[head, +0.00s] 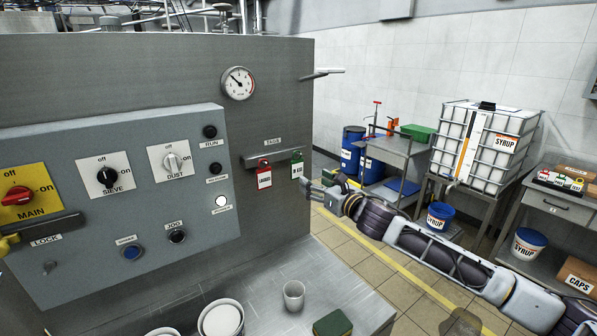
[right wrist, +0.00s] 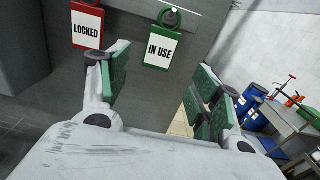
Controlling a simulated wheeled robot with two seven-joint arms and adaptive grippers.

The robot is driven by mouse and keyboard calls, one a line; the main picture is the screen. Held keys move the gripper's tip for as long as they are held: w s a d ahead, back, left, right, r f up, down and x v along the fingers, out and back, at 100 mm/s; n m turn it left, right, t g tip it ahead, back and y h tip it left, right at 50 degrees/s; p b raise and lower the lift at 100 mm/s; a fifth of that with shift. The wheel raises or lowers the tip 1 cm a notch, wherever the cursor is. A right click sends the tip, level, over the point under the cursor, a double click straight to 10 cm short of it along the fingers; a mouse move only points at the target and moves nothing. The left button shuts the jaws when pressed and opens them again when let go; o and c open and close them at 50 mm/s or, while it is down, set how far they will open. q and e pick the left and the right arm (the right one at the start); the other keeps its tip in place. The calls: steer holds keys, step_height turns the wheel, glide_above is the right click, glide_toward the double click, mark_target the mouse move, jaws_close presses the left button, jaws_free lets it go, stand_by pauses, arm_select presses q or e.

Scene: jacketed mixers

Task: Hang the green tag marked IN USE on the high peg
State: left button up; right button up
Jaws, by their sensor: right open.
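The green tag marked IN USE (head: 297,169) hangs from a small rail on the grey cabinet's front, near its right edge. In the right wrist view the green tag (right wrist: 161,47) hangs upright by its ring, ahead of the fingers. A peg with a pale tip (head: 323,73) sticks out to the right, high at the cabinet's edge. My right gripper (head: 318,190) is just right of and below the tag. In the right wrist view my right gripper (right wrist: 160,88) is open, its green pads apart with nothing between them. My left gripper is not in view.
A red LOCKED tag (head: 264,178) hangs on the same rail (head: 270,158), left of the green one. A control panel (head: 120,200) with knobs fills the left. A cup (head: 293,295) and a green sponge (head: 332,323) are on the ledge below.

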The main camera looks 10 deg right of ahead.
mark_target(298, 168)
steer(key=shift+x, duration=2.2)
steer(key=shift+p+x, duration=0.9)
steer(key=shift+x, duration=0.65)
steer(key=shift+p+x, duration=0.45)
steer(key=shift+x, duration=0.85)
steer(key=c, duration=0.7)
steer(key=shift+r+p, duration=0.5)
steer(key=shift+p, duration=0.2)
steer(key=shift+s+d, duration=0.1)
steer(key=shift+s, duration=0.1)
